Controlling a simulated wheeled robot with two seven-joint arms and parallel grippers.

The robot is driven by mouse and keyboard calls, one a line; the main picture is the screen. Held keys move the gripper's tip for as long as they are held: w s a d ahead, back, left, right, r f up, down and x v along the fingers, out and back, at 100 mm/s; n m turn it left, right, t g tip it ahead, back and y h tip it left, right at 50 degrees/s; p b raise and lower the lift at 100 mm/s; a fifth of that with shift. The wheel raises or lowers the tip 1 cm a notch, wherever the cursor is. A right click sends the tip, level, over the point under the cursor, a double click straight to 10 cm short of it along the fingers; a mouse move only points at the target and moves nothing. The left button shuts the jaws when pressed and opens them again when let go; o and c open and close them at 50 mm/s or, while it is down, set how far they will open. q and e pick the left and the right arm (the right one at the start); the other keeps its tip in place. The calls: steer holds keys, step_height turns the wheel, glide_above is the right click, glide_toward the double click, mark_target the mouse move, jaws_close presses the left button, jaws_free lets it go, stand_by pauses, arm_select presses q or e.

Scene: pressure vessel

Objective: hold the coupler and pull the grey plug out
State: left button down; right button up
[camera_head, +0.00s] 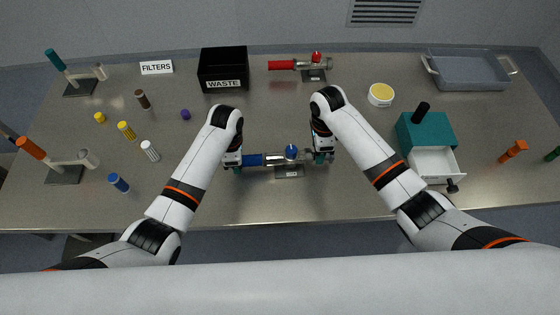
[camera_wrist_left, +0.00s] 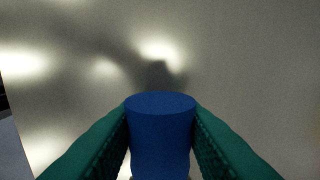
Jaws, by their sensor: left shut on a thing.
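A metal fitting (camera_head: 276,159) with a blue cylinder (camera_head: 254,160) at its left end and a blue knob (camera_head: 291,151) on top lies across the middle of the bench on a small grey base (camera_head: 289,171). My left gripper (camera_head: 236,167) is shut on the blue cylinder, which also shows between the green fingers in the left wrist view (camera_wrist_left: 161,140). My right gripper (camera_head: 324,158) is at the fitting's right end; its grip is too small to make out. I cannot make out a grey plug; that end is partly hidden by my right gripper.
A similar red-ended fitting (camera_head: 299,64) stands behind. A black WASTE bin (camera_head: 222,67) is at the back. A teal box (camera_head: 427,130) with an open white drawer (camera_head: 436,163) stands right. A grey tray (camera_head: 468,72) is back right. Several small parts lie left. The front bench is clear.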

steer(key=shift+f, duration=1.1)
steer(key=c, duration=1)
steer(key=shift+o, duration=0.2)
steer(key=shift+d, duration=0.1)
steer(key=shift+w+d+f, duration=0.1)
steer(key=shift+d+f, duration=0.1)
steer(key=shift+d, duration=1.35)
steer(key=shift+d+f, duration=0.2)
steer(key=shift+d, duration=1.35)
